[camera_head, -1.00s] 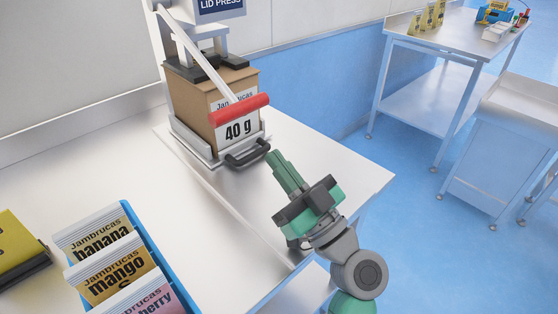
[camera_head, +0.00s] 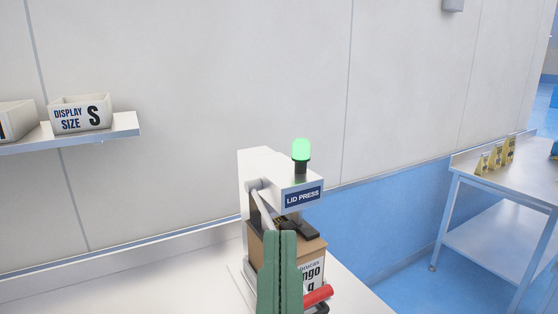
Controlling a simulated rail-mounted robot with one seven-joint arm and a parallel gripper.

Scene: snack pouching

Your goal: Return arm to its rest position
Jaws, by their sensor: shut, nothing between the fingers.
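My gripper (camera_head: 280,236) rises from the bottom edge near the middle of the view. Its two green fingers are shut together, upright, with nothing between them. It stands in front of the lid press (camera_head: 262,172) and hides part of the cardboard box (camera_head: 312,247) in the press. The box carries a white label, partly hidden. A red handle grip (camera_head: 319,294) shows just right of the fingers. The rest of my arm is out of view.
A green lamp (camera_head: 301,150) is lit on top of the press. A shelf (camera_head: 124,125) at left holds a bin marked Display Size S (camera_head: 80,115). A steel table (camera_head: 512,182) with yellow pouches (camera_head: 496,155) stands at right. The bench (camera_head: 150,284) left of the press looks clear.

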